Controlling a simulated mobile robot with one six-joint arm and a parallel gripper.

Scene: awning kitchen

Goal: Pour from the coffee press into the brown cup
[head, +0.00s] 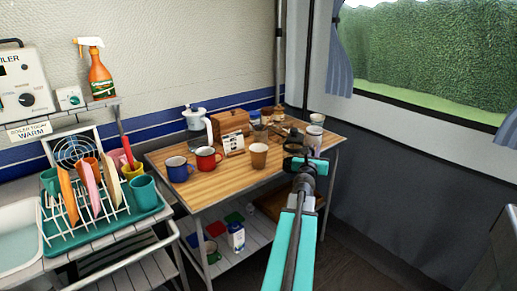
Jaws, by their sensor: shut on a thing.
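On the table (222,180) are a blue mug (179,170), a red mug (207,160), a small printed card (234,145), a wooden box (231,122), a pale pot (195,118) and jars behind. A pale cup (317,120) stands at the back right. A dish rack (95,210) is left.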

